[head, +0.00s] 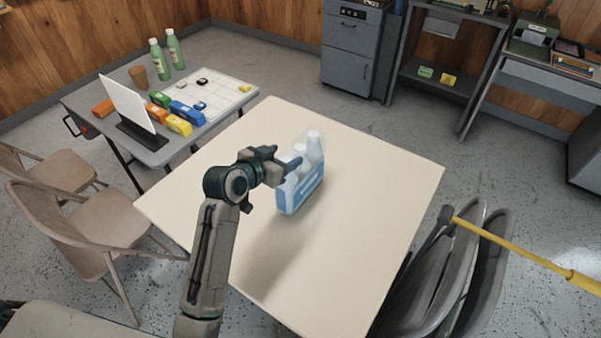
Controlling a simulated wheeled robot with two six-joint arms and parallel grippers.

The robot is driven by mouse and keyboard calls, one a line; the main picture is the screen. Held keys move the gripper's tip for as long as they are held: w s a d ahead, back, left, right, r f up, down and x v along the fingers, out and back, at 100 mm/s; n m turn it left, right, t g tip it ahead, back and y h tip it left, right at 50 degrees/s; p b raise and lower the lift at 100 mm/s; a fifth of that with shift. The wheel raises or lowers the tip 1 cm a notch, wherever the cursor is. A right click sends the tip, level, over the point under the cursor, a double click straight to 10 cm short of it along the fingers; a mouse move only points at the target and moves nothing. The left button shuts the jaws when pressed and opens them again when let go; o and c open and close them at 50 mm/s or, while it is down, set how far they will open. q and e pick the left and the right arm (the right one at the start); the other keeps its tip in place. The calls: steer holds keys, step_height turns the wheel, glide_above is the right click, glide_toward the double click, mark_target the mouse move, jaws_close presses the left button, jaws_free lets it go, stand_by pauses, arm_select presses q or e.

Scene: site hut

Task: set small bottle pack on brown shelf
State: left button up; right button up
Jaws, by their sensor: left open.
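The small bottle pack (309,190) is a blue-and-white pack of white bottles in clear wrap. It stands upright near the middle of the cream table (372,170). My left gripper (293,165) is open at the left side of the pack, with its fingers over the upper part. I cannot tell whether they touch it. My right gripper is not in view. No shelf that is clearly brown shows; a dark grey shelf unit (437,72) stands at the back.
A grey side table (92,97) at left holds green bottles (175,48), a brown cup, coloured blocks and a white board. Folding chairs (110,222) stand at left, and more (455,270) at lower right beside a yellow pole (520,250). The cream table is otherwise clear.

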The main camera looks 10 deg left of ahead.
mark_target(297, 150)
arm_select(q)
steer(key=p+x, duration=0.2)
steer(key=x, duration=0.3)
steer(key=shift+w+d, duration=0.2)
steer(key=shift+d, duration=0.05)
steer(key=shift+w+f, duration=0.1)
steer(key=shift+w, duration=0.05)
steer(key=c, duration=1.3)
jaws_close()
steer(key=shift+r, duration=0.3)
steer(key=shift+w+f, duration=0.1)
